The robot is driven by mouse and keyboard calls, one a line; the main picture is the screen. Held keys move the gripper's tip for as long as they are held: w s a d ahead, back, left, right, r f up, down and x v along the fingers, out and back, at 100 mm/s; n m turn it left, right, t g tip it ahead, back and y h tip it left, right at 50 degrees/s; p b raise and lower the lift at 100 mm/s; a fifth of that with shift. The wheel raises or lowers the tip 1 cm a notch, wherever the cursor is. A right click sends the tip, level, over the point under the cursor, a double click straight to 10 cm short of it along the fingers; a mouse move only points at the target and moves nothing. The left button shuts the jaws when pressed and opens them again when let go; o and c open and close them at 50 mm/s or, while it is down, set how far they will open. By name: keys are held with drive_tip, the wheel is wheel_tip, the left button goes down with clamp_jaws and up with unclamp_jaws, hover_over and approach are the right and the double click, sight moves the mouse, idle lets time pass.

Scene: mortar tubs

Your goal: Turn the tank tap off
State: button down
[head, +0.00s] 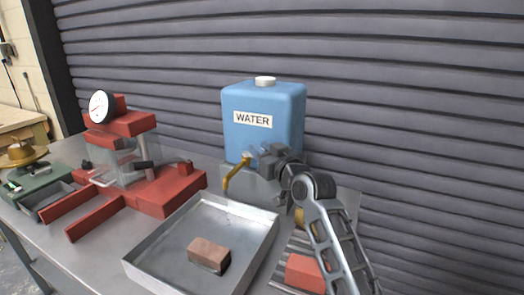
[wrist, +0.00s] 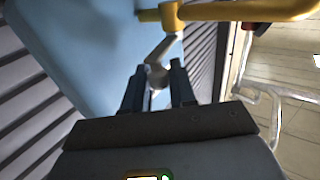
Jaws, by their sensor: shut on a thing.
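The blue water tank (head: 283,121) stands at the back of the bench, with a white WATER label and a pale cap. Its brass tap (head: 236,173) sticks out low on the front, over the back of a metal tray. In the wrist view the brass tap (wrist: 240,11) crosses the top, and its grey lever handle (wrist: 163,50) reaches down between the jaws. My gripper (head: 254,159) is at the tap, in front of the tank. In the wrist view my gripper (wrist: 158,83) is shut on the lever's rounded end. The head view hides most of the lever behind my gripper.
A metal tray (head: 262,244) holding a brown brick (head: 208,254) lies in front of the tank. A red press (head: 168,194) with a dial gauge stands left. A reddish brick (head: 304,272) lies on a rack by my arm. A ribbed shutter (head: 400,80) closes the back.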

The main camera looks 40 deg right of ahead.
drive_tip(key=shift+d+f+n+y+b, duration=0.4)
drive_tip(key=shift+y+b, duration=0.2)
drive_tip(key=shift+b, duration=1.05)
drive_tip(key=y+b, duration=0.1)
drive_tip(key=n+y+b, duration=0.1)
drive_tip(key=b, duration=0.1)
drive_tip(key=n+y+b, duration=0.1)
drive_tip(key=shift+w+d+r+t, duration=0.15)
drive_tip(key=shift+d+r+t, duration=0.1)
drive_tip(key=shift+r+t, duration=0.05)
drive_tip(key=c, duration=1.1)
unclamp_jaws()
drive_tip(key=shift+r, duration=0.1)
drive_tip(key=s+b, duration=0.1)
drive_tip(key=s, duration=0.6)
drive_tip(key=shift+s+a+b, duration=0.1)
drive_tip(key=shift+s+b, duration=0.2)
drive_tip(key=shift+s, duration=0.1)
